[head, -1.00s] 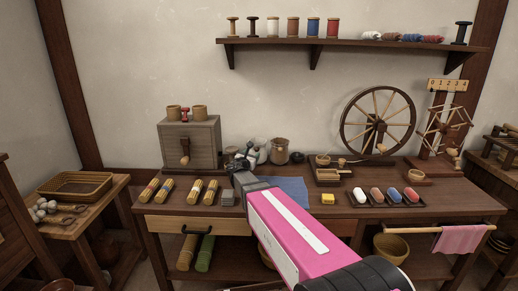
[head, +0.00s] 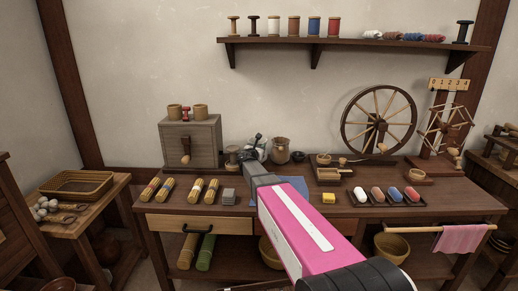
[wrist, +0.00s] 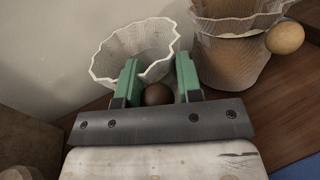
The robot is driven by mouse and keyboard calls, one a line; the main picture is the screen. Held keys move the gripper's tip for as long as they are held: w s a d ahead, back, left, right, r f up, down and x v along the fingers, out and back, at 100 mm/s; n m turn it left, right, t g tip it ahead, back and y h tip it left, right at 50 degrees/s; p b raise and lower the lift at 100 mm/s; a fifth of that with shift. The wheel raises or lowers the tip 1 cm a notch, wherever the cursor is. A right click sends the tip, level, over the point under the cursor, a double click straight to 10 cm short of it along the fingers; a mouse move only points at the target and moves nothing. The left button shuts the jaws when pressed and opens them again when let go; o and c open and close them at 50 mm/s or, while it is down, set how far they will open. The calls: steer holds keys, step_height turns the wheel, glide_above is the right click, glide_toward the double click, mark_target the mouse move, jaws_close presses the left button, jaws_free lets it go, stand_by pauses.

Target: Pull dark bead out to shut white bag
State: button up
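The white bag (wrist: 135,48) stands with its frilled mouth wide open, just beyond my gripper in the wrist view. The dark bead (wrist: 157,95) sits between the two green fingers of my gripper (wrist: 159,82), near their bases. The fingers are apart, with a small gap seeming to show on each side of the bead. The bag's lower part and any cord are hidden behind the gripper. In the head view my gripper (head: 252,149) is at the back of the workbench, mostly covering the bag.
A brown bag (wrist: 230,60) with a light bead (wrist: 285,38) stands close on the right. A wooden box mill (head: 190,142) is to the left on the workbench (head: 440,205).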

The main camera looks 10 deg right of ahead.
jaws_close()
steer(key=s, duration=0.2)
steer(key=s+a, duration=0.1)
steer(key=s, duration=0.2)
steer(key=shift+s+a, duration=0.1)
steer(key=shift+s, duration=0.1)
steer(key=o, duration=0.7)
jaws_free()
steer(key=shift+w, duration=0.1)
steer(key=shift+v, duration=5.45)
steer(key=shift+f, duration=0.1)
